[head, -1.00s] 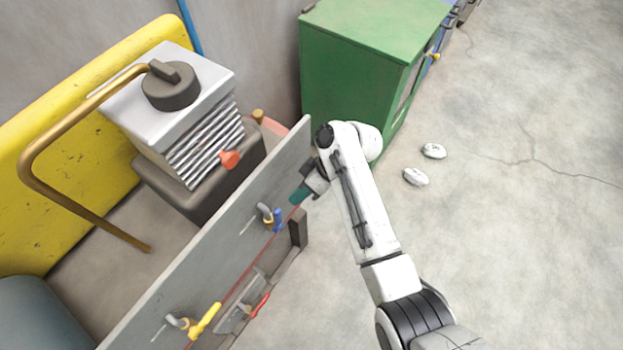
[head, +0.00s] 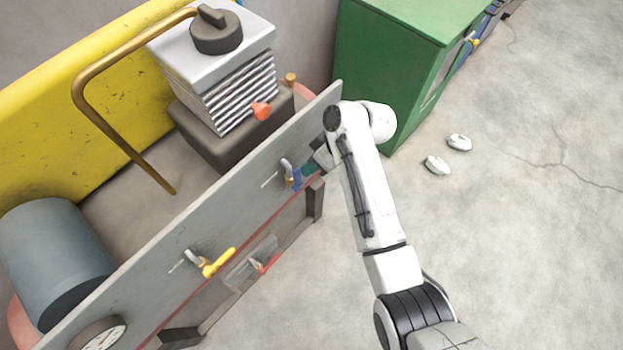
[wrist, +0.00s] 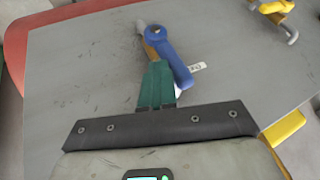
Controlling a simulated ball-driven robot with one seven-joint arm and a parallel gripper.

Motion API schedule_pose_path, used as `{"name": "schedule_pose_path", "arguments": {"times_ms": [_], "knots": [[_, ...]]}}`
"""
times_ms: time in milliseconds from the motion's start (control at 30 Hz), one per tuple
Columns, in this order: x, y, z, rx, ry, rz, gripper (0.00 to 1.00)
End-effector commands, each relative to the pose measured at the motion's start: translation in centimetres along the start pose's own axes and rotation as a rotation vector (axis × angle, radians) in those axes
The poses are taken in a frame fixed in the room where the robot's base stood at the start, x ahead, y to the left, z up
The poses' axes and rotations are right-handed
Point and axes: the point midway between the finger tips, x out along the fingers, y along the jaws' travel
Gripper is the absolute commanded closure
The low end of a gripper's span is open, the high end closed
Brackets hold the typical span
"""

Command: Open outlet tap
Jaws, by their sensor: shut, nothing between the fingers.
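A tap with a blue lever handle (head: 297,179) sits on the upright grey panel (head: 235,215). In the wrist view the blue handle (wrist: 172,58) runs from the brass tap body down and right, past my fingertips. A small white label (wrist: 197,67) is beside it; I cannot read it. My gripper (head: 308,170) is at the panel beside the blue handle. In the wrist view its teal fingers (wrist: 157,65) are shut together with nothing between them. The fingertips lie against or just beside the handle; contact is unclear. I cannot tell which tap is the outlet.
A yellow-handled tap (head: 218,263) is further along the panel, with a red handle (head: 265,265) below and a gauge (head: 100,338) at the near end. A green cabinet (head: 395,60) stands behind. Two white objects (head: 448,154) lie on the otherwise clear floor at right.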

Motion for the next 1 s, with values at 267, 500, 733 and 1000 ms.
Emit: {"name": "schedule_pose_path", "arguments": {"times_ms": [267, 500, 733, 1000], "knots": [[0.2, 0.1, -0.8, -0.020, -0.013, 0.014, 1.00], [0.3, 0.0, -0.8, -0.022, -0.014, 0.010, 1.00], [0.6, 0.7, -0.6, -0.022, -0.015, 0.009, 1.00], [0.5, 1.7, -0.3, -0.020, -0.014, 0.012, 1.00]]}}
